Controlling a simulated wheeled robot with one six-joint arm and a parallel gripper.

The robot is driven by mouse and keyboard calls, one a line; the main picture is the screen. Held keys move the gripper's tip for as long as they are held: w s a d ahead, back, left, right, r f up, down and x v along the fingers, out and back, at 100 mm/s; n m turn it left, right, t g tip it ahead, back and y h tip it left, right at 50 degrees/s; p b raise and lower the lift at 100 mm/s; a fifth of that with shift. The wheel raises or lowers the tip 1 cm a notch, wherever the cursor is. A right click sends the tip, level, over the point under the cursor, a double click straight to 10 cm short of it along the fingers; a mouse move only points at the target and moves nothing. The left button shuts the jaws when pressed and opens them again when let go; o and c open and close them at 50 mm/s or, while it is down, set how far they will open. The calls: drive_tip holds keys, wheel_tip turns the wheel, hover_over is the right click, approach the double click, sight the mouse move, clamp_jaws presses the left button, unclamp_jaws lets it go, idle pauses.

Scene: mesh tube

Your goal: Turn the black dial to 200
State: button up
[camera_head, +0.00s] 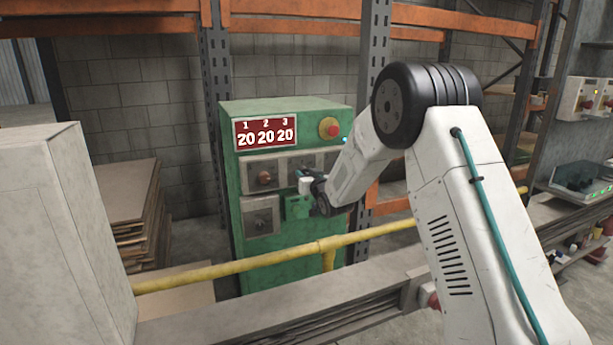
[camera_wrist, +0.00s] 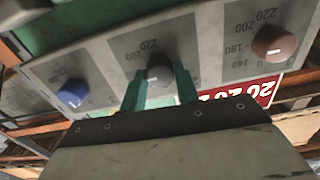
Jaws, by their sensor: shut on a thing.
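The black dial (camera_wrist: 159,73) is in the middle of a grey panel in the wrist view. It sits between the two green fingers of my gripper (camera_wrist: 158,86), which are shut on it. Printed numbers 200 and 220 show beside it; its exact setting is hard to read. In the head view my gripper (camera_head: 304,188) is at the front of the green cabinet (camera_head: 235,192) and hides the black dial. The red display (camera_head: 265,132) reads 20 under each of 1, 2 and 3.
A red-brown dial (camera_wrist: 275,44) and a blue dial (camera_wrist: 73,94) flank the black one in the wrist view. A red button (camera_head: 329,128) is at the cabinet's upper right. A yellow rail (camera_head: 240,263) runs in front of the cabinet. Stacked boards (camera_head: 125,205) stand to its left.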

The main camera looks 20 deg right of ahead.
drive_tip(key=m, duration=0.3)
drive_tip(key=shift+m, duration=2.2)
drive_tip(key=o, duration=1)
drive_tip(key=s, duration=0.5)
drive_tip(key=s+d, duration=0.1)
drive_tip(key=s, duration=0.1)
drive_tip(key=shift+s, duration=0.4)
